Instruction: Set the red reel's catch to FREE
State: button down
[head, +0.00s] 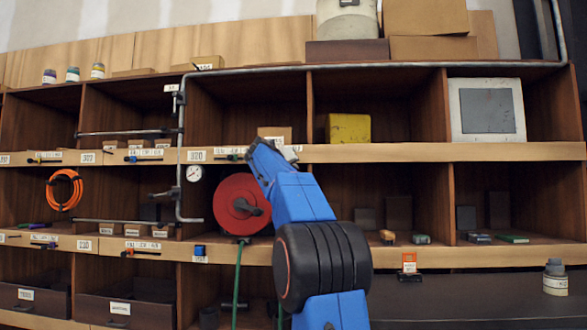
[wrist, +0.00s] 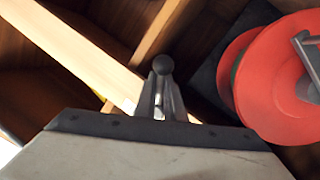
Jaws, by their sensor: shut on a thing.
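The red reel (head: 241,204) sits in the middle-row bay, left of my arm, with a dark crank at its centre and a green hose below. In the wrist view the red reel (wrist: 270,85) is at the right, apart from my gripper. My gripper (wrist: 163,88) is shut on a dark ball-ended knob (wrist: 163,65), which shows at the fingertips. This knob is close beside the reel; I cannot read any FREE mark near it. In the head view my gripper (head: 258,152) is above the reel at the shelf edge, and its fingertips are mostly hidden.
A gauge (head: 194,173) and a grey pipe (head: 180,140) stand left of the reel. Wooden shelf edges (head: 430,152) run across the bays. An orange hose coil (head: 64,190) hangs at the left. A yellow box (head: 348,128) sits in the bay above right.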

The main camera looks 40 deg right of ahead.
jog(key=w+m+y, duration=0.1)
jog(key=m, duration=0.2)
jog(key=a+m+t+y, duration=0.1)
jog(key=m, duration=0.2)
jog(key=w+a+m+y, duration=0.1)
jog(key=m, duration=0.2)
jog(key=shift+w+a+t, duration=0.15)
jog(key=shift+w+t, duration=0.15)
dwell(0.4)
jog(key=c, duration=1.8)
grip_release()
jog(key=shift+c, duration=0.2)
